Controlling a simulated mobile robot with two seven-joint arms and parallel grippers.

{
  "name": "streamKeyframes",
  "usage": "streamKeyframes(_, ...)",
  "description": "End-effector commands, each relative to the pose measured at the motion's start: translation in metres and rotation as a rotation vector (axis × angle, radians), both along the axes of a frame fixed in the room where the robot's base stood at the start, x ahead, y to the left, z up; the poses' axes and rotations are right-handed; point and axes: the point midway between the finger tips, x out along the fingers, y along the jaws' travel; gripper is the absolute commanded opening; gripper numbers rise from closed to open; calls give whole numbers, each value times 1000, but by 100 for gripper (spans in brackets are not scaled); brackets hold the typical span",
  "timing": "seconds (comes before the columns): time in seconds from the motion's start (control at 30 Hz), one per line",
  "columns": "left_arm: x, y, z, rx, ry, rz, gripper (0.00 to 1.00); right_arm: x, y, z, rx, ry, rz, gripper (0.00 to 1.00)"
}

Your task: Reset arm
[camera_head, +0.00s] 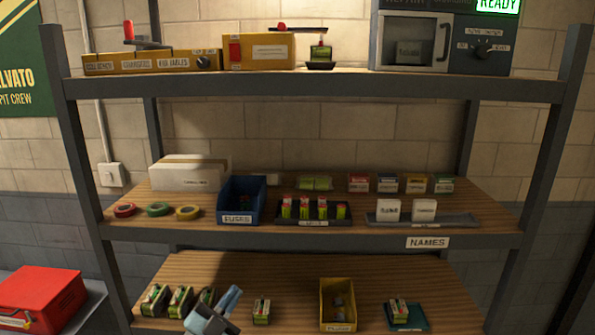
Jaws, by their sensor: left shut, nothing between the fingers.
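My left gripper (222,309) shows at the bottom of the head view, in front of the lowest shelf (285,265). It is shut with nothing between its fingers. It partly hides a green-and-white block in the row of several such blocks (180,299) at the lower left. My right gripper is not in the view.
A metal rack with wooden shelves stands ahead. The middle shelf holds a blue bin (240,203), tape rolls (157,209) and a white box (190,172). A yellow bin (338,308) and a teal tray (405,317) are on the lowest shelf. A red box (40,296) is at left.

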Motion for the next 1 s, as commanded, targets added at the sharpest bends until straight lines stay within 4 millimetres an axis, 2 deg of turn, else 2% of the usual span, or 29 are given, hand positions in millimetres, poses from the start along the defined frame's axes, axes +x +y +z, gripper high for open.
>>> streamKeyframes(0.03,-16,7,-36,-38,119,28,0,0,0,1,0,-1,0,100)
streamKeyframes(0.17,-59,26,-117,-123,412,105,0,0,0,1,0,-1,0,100)
streamKeyframes(0.2,-76,31,-141,-147,502,129,0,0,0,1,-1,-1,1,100)
streamKeyframes(0.27,-104,39,-177,-182,639,165,0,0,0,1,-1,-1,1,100)
streamKeyframes(0.3,-125,45,-198,-204,728,189,0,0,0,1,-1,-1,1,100)
streamKeyframes(0.4,-177,56,-245,-253,932,244,0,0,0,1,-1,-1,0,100)
streamKeyframes(0.5,-223,63,-278,-287,1095,289,0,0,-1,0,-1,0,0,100)
streamKeyframes(0.6,-257,68,-298,-311,1206,319,0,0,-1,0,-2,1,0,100)
streamKeyframes(0.7,-277,71,-308,-324,1268,336,0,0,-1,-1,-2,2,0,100)
streamKeyframes(0.8,-283,72,-311,-328,1288,342,0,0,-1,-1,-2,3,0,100)
streamKeyframes(1.0,-282,72,-311,-328,1288,342,0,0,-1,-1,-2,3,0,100)
